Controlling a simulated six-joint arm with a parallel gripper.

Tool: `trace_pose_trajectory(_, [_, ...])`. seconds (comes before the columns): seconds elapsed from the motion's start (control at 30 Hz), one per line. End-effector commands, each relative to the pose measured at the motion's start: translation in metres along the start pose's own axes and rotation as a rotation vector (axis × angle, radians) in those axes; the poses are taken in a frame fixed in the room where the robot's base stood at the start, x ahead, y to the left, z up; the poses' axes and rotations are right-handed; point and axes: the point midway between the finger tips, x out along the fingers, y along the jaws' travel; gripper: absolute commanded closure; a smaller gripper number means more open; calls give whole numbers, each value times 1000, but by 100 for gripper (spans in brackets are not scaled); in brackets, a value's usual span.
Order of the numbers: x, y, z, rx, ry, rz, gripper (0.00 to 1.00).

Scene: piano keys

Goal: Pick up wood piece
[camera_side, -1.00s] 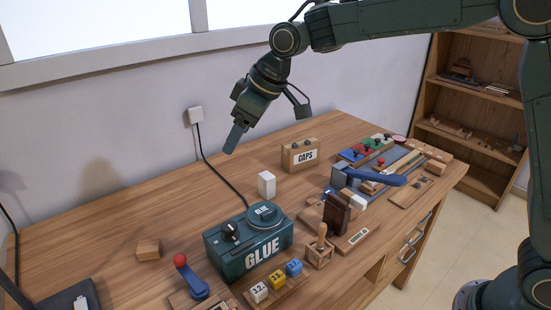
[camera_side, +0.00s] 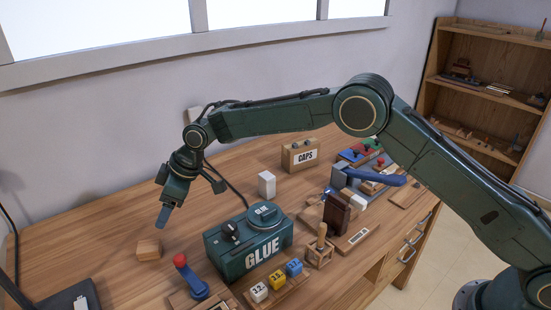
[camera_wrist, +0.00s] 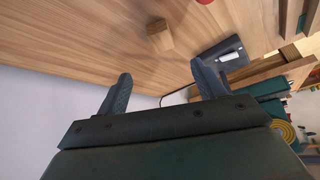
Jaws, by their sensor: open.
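The wood piece (camera_side: 148,250) is a small light-brown block lying on the table, left of the green glue box. My gripper (camera_side: 163,217) hangs just above and slightly right of it in the side view, apart from it. In the wrist view the wood piece (camera_wrist: 159,36) lies beyond and between my two fingertips. There my gripper (camera_wrist: 166,84) has its fingers spread wide, with nothing between them.
The green glue box (camera_side: 250,245) stands right of the wood piece. A red-knobbed lever (camera_side: 190,275) stands in front. A dark pad (camera_side: 68,298) lies at the front left. A white block (camera_side: 267,184) and a CAPS box (camera_side: 300,155) stand further back. The table left of the wood piece is clear.

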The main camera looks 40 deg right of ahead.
Motion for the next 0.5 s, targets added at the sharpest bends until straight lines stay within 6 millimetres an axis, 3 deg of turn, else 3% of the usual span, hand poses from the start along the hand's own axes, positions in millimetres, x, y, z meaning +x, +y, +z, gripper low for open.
trace_pose_trajectory(0.27, [4, 0, 0, -2, 0, -1, 31])
trace_pose_trajectory(0.5, [23, -1, 0, -2, 0, -2, 31])
